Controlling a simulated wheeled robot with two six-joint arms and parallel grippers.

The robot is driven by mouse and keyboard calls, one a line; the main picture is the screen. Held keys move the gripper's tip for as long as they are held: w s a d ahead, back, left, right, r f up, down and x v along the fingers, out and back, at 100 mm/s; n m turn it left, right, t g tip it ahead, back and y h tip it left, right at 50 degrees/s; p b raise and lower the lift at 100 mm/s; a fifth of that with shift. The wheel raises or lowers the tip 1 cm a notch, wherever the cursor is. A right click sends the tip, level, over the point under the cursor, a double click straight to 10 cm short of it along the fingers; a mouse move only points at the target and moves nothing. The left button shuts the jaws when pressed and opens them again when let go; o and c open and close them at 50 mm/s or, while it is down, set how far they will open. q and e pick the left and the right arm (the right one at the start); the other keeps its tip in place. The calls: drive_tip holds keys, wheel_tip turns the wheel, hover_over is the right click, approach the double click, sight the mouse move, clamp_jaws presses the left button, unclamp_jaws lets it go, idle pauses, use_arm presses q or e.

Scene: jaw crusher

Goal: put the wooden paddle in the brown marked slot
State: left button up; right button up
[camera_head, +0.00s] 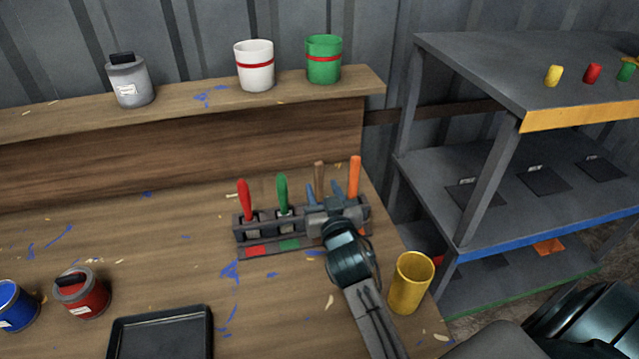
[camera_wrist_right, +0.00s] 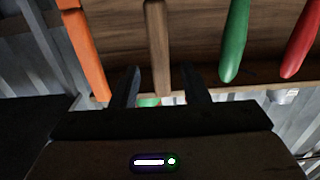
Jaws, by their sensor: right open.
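The wooden paddle's plain brown handle (camera_head: 320,175) stands upright at the slotted rack (camera_head: 262,251), between a green and an orange handle. My right gripper (camera_head: 324,191) is open at the rack, on the near side of this handle. In the right wrist view the brown handle (camera_wrist_right: 157,45) reaches down between the two spread fingers (camera_wrist_right: 161,74); I cannot tell whether they touch it. The gripper hides the handle's lower end and the rack's slots there, so no brown mark shows. My left gripper is not in view.
Red (camera_head: 246,199), green (camera_head: 283,193) and orange (camera_head: 354,176) handles stand close by in the rack. A yellow cup (camera_head: 410,282) stands right of my right arm. A black tray (camera_head: 160,336) and red and blue cans are at the lower left. Shelving stands at right.

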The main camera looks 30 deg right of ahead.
drive_tip(key=b+v, duration=0.1)
drive_tip(key=v, duration=0.6)
drive_tip(key=shift+s, duration=0.35)
